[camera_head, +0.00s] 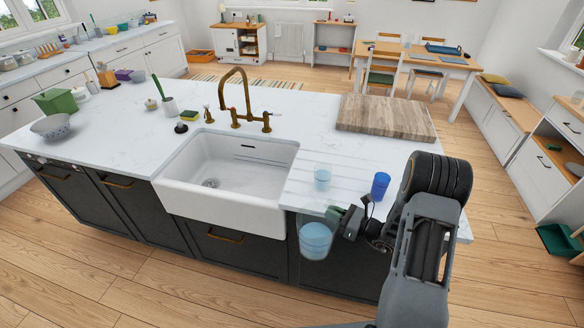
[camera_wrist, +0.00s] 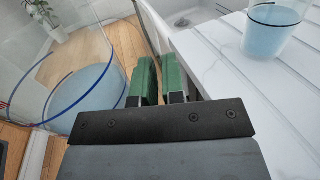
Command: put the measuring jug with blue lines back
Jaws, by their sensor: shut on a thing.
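A clear measuring jug (camera_head: 316,238) with a light blue lower part hangs in front of the island's dark front, right of the sink. In the wrist view the jug (camera_wrist: 85,100) fills the left side, large and close, with blue lines on its clear wall. My gripper (camera_head: 341,218), with green fingers, is at the jug's right side, shut on it. In the wrist view the gripper (camera_wrist: 160,78) shows its two fingers close together; which part of the jug lies between them is unclear. A second clear vessel (camera_head: 322,178) with a light blue lower part and a dark line (camera_wrist: 272,32) stands on the counter.
A blue cup (camera_head: 381,185) stands on the counter close to my arm. The white sink (camera_head: 225,205) with a brass tap lies to the left. A wooden board (camera_head: 385,117) lies behind. The grooved counter (camera_wrist: 228,62) is beside my gripper; floor in front is free.

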